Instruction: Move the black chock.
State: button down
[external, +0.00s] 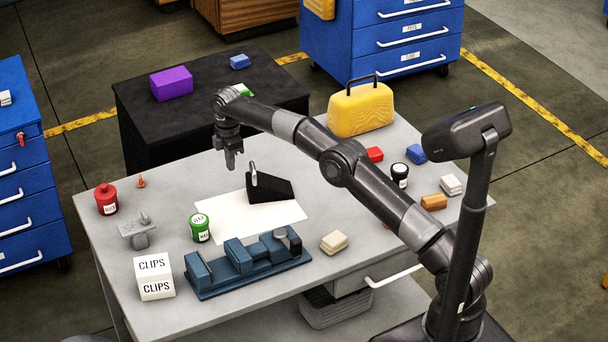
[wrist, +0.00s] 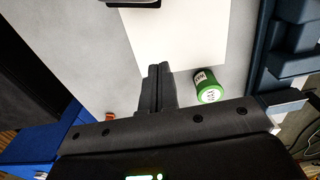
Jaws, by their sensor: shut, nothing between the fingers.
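The black chock (external: 270,188) is a dark wedge with a light upright handle or post at its left end. It stands on the white sheet (external: 224,220) on the grey table. My gripper (external: 231,165) is shut and empty, pointing down above the table, a little left of and behind the chock. In the wrist view my two fingers (wrist: 158,70) are together with nothing between them.
A green can (external: 200,228) stands at the sheet's left edge. A blue jig (external: 243,262) lies in front of the sheet. A yellow case (external: 361,109), a red block (external: 374,154) and other small blocks are to the right. A black table (external: 215,80) stands behind.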

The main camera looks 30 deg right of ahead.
notch_tip(320, 180, down, 11)
jog(key=shift+a+r, duration=0.1)
jog(key=shift+a, duration=0.05)
jog(key=d, duration=0.2)
jog(key=shift+d+r, duration=0.2)
jog(key=shift+d, duration=0.8)
jog(key=shift+d, duration=0.1)
send_near(290, 184)
jog(key=d+f, duration=0.4)
jog(key=shift+d+f, duration=0.1)
jog(key=shift+d, duration=0.3)
jog(key=a, duration=0.4)
jog(key=shift+a, duration=0.35)
notch_tip(290, 184, up, 10)
jog(key=shift+d, duration=0.2)
